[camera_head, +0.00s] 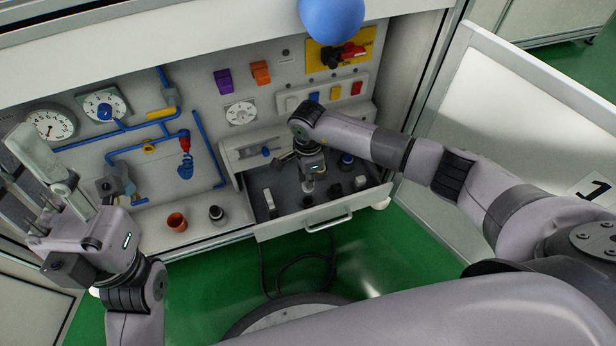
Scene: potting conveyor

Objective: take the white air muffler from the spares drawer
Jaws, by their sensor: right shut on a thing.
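The spares drawer (281,229) is pulled open below the panel, with several small parts standing in it. My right gripper (308,179) reaches down into the drawer and is shut on the white air muffler (308,187), a small pale piece at its fingertips. The fingers are small and partly hidden by the wrist. A dark part (308,201) sits just below the muffler; I cannot tell whether they touch. My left gripper (22,180) is at the far left, away from the drawer, with its fingers apart and nothing between them.
Another pale upright part (268,198) stands at the drawer's left, and dark parts (336,190) and a blue-topped one (346,161) at its right. A brown cup (177,222) and a black-and-white part (216,214) stand on the ledge left of the drawer. Blue pipes (205,145) run above.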

